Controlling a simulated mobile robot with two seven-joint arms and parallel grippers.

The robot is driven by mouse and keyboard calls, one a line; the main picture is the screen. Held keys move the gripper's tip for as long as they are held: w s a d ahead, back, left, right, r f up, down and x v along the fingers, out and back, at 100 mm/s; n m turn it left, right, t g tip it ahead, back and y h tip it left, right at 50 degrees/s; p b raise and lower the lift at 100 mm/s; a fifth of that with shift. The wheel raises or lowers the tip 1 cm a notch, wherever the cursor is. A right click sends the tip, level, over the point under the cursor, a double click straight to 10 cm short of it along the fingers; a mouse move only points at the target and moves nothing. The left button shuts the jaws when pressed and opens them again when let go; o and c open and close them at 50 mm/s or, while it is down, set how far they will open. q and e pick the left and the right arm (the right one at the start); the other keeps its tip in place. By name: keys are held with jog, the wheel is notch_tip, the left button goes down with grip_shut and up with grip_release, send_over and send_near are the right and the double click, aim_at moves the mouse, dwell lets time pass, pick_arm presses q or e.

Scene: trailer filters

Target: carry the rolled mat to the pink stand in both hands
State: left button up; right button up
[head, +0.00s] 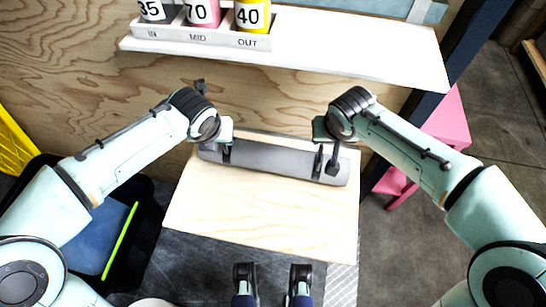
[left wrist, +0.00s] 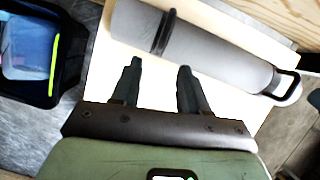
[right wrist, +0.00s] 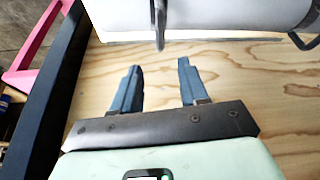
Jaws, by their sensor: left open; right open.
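The rolled mat (head: 272,162) is a grey cylinder with dark straps, lying along the back of a pale wooden top (head: 255,215). It also shows in the left wrist view (left wrist: 215,55) and at the top of the right wrist view (right wrist: 235,14). My left gripper (left wrist: 160,65) is open and empty, with the mat just beyond its fingertips. My right gripper (right wrist: 159,66) is open and empty over bare wood, near the mat's right end. Dark handle loops show on the mat. The pink stand (head: 449,120) is at the right, partly hidden behind a dark post and my right arm.
A white shelf (head: 350,48) above the mat holds a tray (head: 200,35) with cups numbered 35, 70 and 40. A dark post (head: 474,50) stands between the wooden top and the pink stand. A blue-lined black bin (head: 100,240) is at the left.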

aim_at(321, 145)
pick_arm(q)
jog(key=x, duration=0.8)
jog(key=shift+w+f, duration=0.15)
jog(key=shift+f, duration=0.2)
pick_arm(e)
jog(key=x, duration=0.9)
pick_arm(q)
grip_shut()
pick_arm(e)
grip_shut()
pick_arm(q)
jog(key=shift+w+a, duration=0.1)
jog(key=shift+a, duration=0.2)
pick_arm(e)
jog(key=shift+d+r, duration=0.15)
jog(key=shift+d, duration=0.15)
